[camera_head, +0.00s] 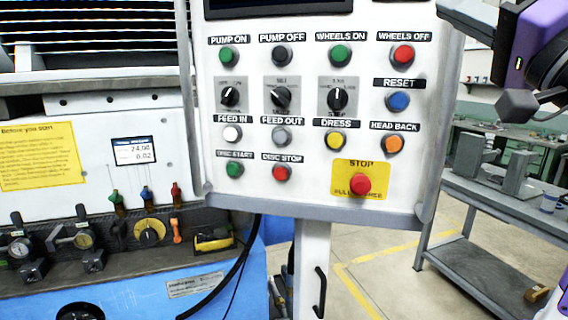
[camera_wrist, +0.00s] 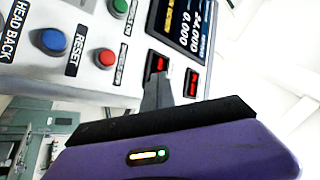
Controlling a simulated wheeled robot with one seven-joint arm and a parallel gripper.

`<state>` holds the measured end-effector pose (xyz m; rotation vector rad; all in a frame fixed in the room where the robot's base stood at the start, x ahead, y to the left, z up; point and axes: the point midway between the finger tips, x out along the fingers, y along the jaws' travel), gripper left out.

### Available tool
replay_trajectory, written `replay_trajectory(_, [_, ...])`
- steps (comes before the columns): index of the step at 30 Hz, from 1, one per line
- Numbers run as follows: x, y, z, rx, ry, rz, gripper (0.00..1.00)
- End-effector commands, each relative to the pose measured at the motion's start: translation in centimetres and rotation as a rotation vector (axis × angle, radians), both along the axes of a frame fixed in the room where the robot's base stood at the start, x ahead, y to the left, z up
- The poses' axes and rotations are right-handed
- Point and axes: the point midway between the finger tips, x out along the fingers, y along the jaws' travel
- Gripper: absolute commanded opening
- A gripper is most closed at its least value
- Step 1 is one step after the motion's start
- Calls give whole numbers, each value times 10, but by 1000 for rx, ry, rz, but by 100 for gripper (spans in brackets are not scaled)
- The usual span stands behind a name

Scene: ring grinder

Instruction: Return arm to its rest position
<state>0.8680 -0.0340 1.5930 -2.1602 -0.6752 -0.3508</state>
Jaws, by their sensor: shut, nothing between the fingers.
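My gripper (camera_wrist: 158,92) shows in the wrist view as dark grey fingers, shut and empty, beyond its black edge and purple housing. On the panel, the wheels-off button (camera_head: 403,55) is red, the reset button (camera_head: 398,101) is blue and the head-back button (camera_head: 393,145) is orange.
A yellow-backed red stop button (camera_head: 360,184) sits low on the panel. The blue and white grinder (camera_head: 100,190) stands at left. A grey bench (camera_head: 490,200) with metal parts stands at right. Open floor (camera_head: 350,265) shows between panel post and bench.

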Motion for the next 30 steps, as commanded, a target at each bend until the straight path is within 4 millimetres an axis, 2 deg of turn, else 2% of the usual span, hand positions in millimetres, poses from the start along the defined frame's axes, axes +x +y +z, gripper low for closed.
replay_trajectory(3, [3,-17,-20,-10,-69,-104,0])
replay_trajectory(8, [5,-33,-55,-30,-117,-223,0])
replay_trajectory(11, [5,-41,-85,-47,-132,-298,0])
replay_trajectory(17, [-3,-52,-158,-108,-131,-445,0])
replay_trajectory(23, [-25,-54,-238,-198,-101,-574,0])
replay_trajectory(30, [-69,-46,-327,-336,-44,-684,0])
